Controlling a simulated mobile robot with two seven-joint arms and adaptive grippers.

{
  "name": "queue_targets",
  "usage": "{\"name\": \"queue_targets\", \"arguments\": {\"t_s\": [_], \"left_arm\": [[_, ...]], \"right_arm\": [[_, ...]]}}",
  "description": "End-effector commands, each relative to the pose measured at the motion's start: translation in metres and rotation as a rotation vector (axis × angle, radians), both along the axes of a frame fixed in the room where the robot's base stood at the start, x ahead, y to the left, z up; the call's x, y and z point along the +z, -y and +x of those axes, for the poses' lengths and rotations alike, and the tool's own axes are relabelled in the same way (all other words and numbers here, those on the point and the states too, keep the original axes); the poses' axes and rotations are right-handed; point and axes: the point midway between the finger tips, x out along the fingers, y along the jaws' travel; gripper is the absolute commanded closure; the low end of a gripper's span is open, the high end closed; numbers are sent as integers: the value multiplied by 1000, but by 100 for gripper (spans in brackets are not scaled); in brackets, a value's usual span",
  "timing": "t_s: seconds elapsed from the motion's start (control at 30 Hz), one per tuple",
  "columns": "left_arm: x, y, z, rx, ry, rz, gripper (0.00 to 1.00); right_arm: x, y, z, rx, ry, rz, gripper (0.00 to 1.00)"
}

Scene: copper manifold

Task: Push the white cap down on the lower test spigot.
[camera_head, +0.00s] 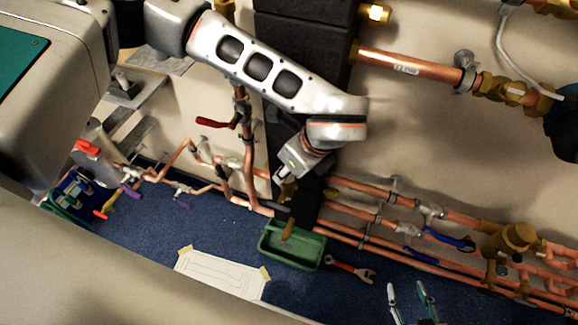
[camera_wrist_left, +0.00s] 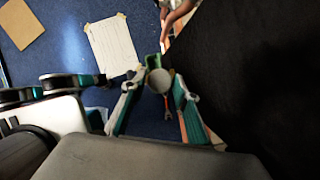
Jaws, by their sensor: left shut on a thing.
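In the left wrist view a pale, round-topped thing, which looks like the white cap (camera_wrist_left: 158,81), sits between the two teal-padded fingers of my left gripper (camera_wrist_left: 157,92). The gripper is shut on it. What is under the cap is hidden, so I cannot tell how it sits on the lower test spigot. In the head view my left arm reaches down beside the dark column, and its fingers are hard to make out. My right gripper (camera_head: 409,300) shows at the bottom right, its two teal-padded fingers apart with nothing between them.
A green tray (camera_head: 263,249) lies on the blue floor below my left wrist, with a red-handled wrench (camera_head: 350,268) beside it. A white taped sheet (camera_head: 218,275) lies to the left. Copper pipes (camera_head: 375,190) run along the wall near both arms. A dark column (camera_head: 283,60) stands behind.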

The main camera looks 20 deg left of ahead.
Motion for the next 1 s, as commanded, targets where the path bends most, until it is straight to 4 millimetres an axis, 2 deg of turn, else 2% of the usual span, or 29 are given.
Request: {"name": "queue_targets", "arguments": {"t_s": [0.77, 0.8, 0.83, 1.0], "left_arm": [[-11, 0, 0, 0, -1, 0, 81], [-11, 0, 0, 0, -1, 0, 60], [-10, 0, 0, 0, 0, 0, 52], [-10, 0, 0, 0, 0, 0, 51]], "right_arm": [[-1, 2, 2, 10, 4, -8, 60], [-1, 2, 2, 9, 5, -7, 60], [0, 2, 2, 8, 5, -7, 60], [0, 0, 3, 2, 4, -1, 60]]}}
